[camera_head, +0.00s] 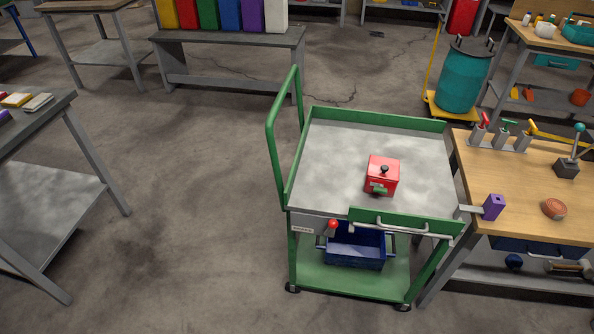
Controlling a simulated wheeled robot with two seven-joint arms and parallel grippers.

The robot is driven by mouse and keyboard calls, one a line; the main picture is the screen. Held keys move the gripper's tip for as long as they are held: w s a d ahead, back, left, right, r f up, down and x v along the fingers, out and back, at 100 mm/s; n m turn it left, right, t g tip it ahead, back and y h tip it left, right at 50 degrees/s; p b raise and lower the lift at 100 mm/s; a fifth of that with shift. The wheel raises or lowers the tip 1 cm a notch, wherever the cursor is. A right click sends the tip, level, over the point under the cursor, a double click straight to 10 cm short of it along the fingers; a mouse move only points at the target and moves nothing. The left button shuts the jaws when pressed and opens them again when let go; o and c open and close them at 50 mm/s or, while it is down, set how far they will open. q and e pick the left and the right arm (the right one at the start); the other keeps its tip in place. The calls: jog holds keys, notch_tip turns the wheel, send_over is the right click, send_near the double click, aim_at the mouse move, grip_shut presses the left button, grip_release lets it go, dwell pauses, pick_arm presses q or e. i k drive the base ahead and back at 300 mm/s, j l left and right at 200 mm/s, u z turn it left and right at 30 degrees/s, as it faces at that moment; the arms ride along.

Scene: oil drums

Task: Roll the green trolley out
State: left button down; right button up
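The green trolley (322,271) stands right of centre, with a grey top tray, a green rim and dark casters. Its tall green push handle (271,140) rises on the left side. A red box with a black knob (384,174) sits on the top tray. A blue bin (354,247) sits on the lower shelf. A red-knobbed lever (332,226) shows at the trolley's front left. The trolley's right side is close against a wooden workbench; a purple block (494,207) on a grey bar sits at that edge. Neither of my grippers shows.
The wooden workbench (535,180) blocks the trolley's right side and bears several levers. A teal drum (463,78) stands on a yellow cart behind. A grey table (50,200) stands at the left. Open concrete floor (190,210) lies between that table and the trolley.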

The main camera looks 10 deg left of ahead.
aim_at(328, 173)
jog(key=j+z, duration=0.15)
jog(key=j, duration=0.6)
jog(key=j+z, duration=0.2)
jog(key=j, duration=0.5)
jog(key=k+j+z, duration=0.15)
jog(key=j, duration=0.55)
